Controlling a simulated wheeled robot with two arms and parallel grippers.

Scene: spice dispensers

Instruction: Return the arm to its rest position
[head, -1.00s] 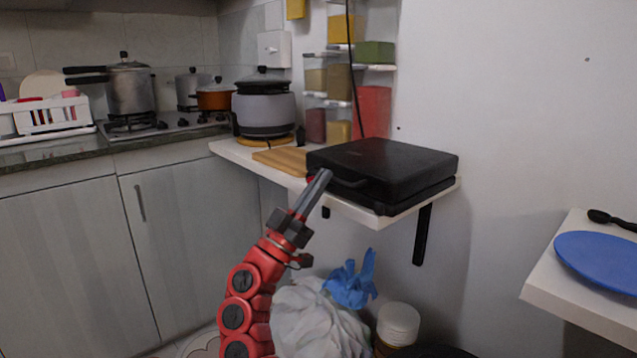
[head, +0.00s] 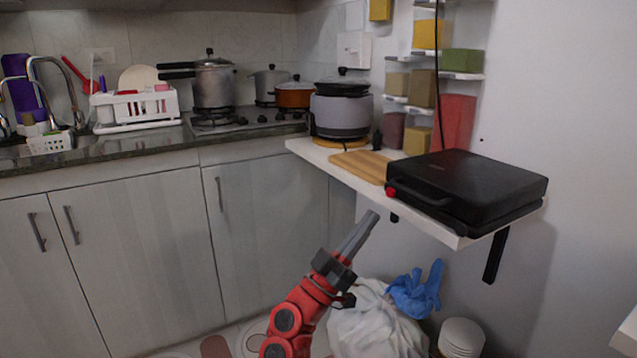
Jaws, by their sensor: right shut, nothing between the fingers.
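My right arm is red and comes up from the bottom of the head view. Its gripper (head: 364,226) has grey fingers, pressed together and empty. The fingertips are in the air in front of the white shelf (head: 437,227), below and left of its front edge, apart from it. A black grill-like appliance (head: 465,183) with a red knob lies closed on the shelf. My left gripper does not show.
A wooden board (head: 362,165) and a grey cooker (head: 341,115) stand on the shelf. Spice containers (head: 422,88) hang on the wall. A white bag (head: 372,325) with a blue glove (head: 416,290) is below. Grey cabinets (head: 140,255) stand left.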

